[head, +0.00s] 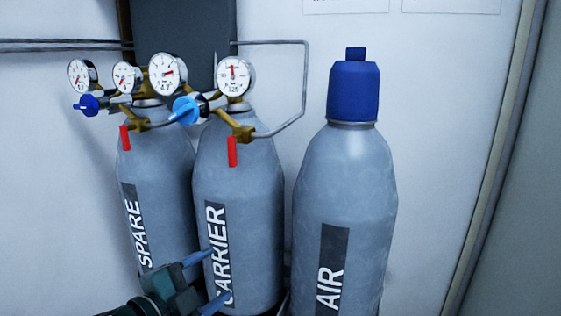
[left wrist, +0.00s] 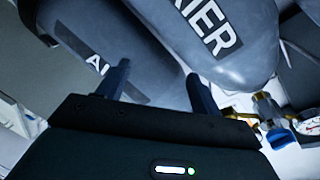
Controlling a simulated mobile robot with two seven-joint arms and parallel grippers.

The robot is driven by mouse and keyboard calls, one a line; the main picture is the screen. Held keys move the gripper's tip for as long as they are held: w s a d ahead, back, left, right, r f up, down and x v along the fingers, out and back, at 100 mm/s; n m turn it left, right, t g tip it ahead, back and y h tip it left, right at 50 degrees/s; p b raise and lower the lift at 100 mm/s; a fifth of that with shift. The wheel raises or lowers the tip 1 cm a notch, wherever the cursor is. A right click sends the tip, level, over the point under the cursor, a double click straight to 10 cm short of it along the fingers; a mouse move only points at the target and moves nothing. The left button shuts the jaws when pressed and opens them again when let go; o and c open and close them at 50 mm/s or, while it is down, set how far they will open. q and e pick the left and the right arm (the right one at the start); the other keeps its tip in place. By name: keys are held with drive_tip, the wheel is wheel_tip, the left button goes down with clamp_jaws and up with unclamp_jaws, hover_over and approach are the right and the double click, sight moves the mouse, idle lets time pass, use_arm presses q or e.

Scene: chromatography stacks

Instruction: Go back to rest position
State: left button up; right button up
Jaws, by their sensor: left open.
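My left gripper (head: 206,281) comes in from the bottom left of the head view. Its two blue fingers are spread, with nothing between them. They overlap the lower front of the CARRIER cylinder (head: 262,210) in the picture; I cannot tell whether they touch it. In the left wrist view the open fingers (left wrist: 160,88) point toward the grey cylinders, with the AIR cylinder (left wrist: 110,40) and the CARRIER cylinder (left wrist: 225,45) beyond them. My right gripper is not in view.
The SPARE cylinder (head: 165,165) stands left of CARRIER, and the AIR cylinder with a blue cap (head: 353,92) stands right. Gauges (head: 234,76), blue knobs (head: 188,109) and red levers (head: 232,152) sit atop the left two. A bent pipe (head: 305,85) runs along the wall.

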use_arm(q)
drive_tip(key=s+a+f+n+g+y, duration=0.1)
drive_tip(key=s+f+n+y, duration=0.1)
drive_tip(key=s+f+n, duration=0.5)
drive_tip(key=s+a+f+n+g+y+p, duration=0.1)
drive_tip(key=s+f+n, duration=0.7)
drive_tip(key=f, duration=1.1)
drive_tip(key=s+g+y, duration=0.1)
drive_tip(key=s+y, duration=0.1)
drive_tip(key=s, duration=0.1)
drive_tip(key=shift+f, duration=0.2)
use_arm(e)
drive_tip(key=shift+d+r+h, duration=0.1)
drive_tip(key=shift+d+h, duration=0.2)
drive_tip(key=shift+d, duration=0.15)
use_arm(q)
drive_tip(key=shift+s, duration=0.1)
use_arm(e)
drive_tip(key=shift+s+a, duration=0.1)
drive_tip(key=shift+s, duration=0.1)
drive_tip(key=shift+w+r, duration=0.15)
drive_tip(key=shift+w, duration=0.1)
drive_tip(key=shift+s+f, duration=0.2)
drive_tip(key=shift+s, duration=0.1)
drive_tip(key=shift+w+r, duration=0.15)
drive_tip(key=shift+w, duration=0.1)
